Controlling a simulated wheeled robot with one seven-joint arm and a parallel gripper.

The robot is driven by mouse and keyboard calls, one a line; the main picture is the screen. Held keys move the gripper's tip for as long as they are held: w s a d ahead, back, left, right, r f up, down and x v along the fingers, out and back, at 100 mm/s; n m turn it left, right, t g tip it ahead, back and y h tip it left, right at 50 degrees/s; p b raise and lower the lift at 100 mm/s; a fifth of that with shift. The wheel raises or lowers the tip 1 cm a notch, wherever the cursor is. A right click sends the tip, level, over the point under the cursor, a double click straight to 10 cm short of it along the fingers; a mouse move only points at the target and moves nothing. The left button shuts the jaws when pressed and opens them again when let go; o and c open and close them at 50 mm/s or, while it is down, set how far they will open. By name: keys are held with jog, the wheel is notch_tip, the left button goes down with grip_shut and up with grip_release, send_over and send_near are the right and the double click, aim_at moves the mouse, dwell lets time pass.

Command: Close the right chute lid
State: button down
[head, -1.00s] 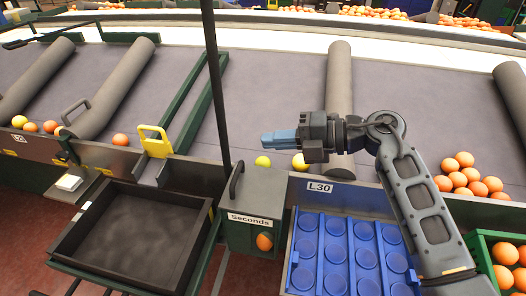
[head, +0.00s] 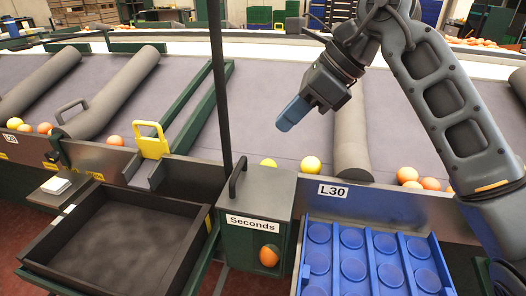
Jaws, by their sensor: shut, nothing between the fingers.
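A green chute box labelled "Seconds" (head: 253,222) stands at the front of the belt, right of the black tray. Its grey lid (head: 268,187) appears to lie flat across the top, with a black arched handle (head: 237,175) at its left side. An orange shape shows on the box's front. My gripper (head: 286,122) is above the belt, up and to the right of the lid, apart from it. Its blue fingers are shut, empty, and point down and left. No second chute lid is clearly visible.
A yellow-handled gate (head: 151,140) stands left of a thin black post (head: 219,90). A black tray (head: 37,251) is at lower left. A blue cupped tray (head: 377,246) sits beneath the L30 label (head: 333,191). Two yellow fruits (head: 312,164) lie on the belt behind the box.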

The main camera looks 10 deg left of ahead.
aim_at(240, 168)
jog(key=x, duration=1.3)
jog(key=shift+a+f+p, duration=0.2)
jog(key=shift+p, duration=0.15)
jog(key=shift+f, duration=0.1)
